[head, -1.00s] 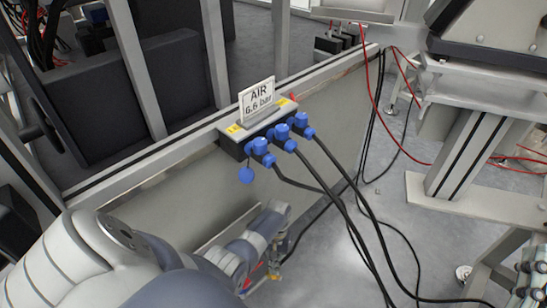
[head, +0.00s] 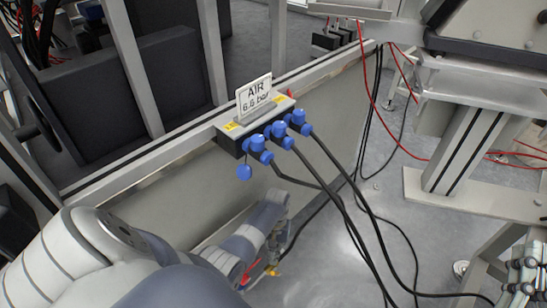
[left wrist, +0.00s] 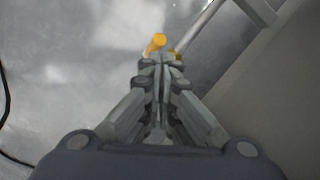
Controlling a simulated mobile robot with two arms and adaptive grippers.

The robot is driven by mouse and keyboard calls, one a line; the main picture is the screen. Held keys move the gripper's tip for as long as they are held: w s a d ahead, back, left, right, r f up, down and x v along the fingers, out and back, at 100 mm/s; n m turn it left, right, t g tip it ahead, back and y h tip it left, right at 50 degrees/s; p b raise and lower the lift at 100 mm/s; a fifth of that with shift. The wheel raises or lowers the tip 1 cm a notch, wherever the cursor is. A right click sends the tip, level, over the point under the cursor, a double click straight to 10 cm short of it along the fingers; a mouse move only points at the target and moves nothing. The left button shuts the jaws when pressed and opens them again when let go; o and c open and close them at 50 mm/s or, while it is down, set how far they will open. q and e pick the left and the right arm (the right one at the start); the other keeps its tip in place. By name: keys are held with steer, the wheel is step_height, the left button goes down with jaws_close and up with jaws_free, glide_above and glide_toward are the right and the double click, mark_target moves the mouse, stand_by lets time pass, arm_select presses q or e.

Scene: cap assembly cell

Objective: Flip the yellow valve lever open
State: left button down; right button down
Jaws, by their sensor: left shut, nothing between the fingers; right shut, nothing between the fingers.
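A small yellow part, apparently the valve lever (head: 272,271), shows low in the head view beside red parts, mostly hidden by my arm. In the left wrist view a rounded yellow-orange end of it (left wrist: 157,41) stands just beyond the fingertips, with another yellow bit to its right. My left gripper (left wrist: 158,62) is shut and empty, with its tips very close to the yellow end; I cannot tell whether they touch. In the head view my left arm largely hides its fingers.
A manifold (head: 232,142) with blue connectors and an AIR sign (head: 254,94) sits on the frame rail above my left wrist. Black cables (head: 345,210) hang from it to the right. A grey frame post (head: 470,150) stands at right. Grey floor lies between.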

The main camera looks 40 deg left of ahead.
arm_select(q)
steer(key=v, duration=0.5)
steer(key=shift+s+a, duration=0.15)
steer(key=shift+a, duration=0.05)
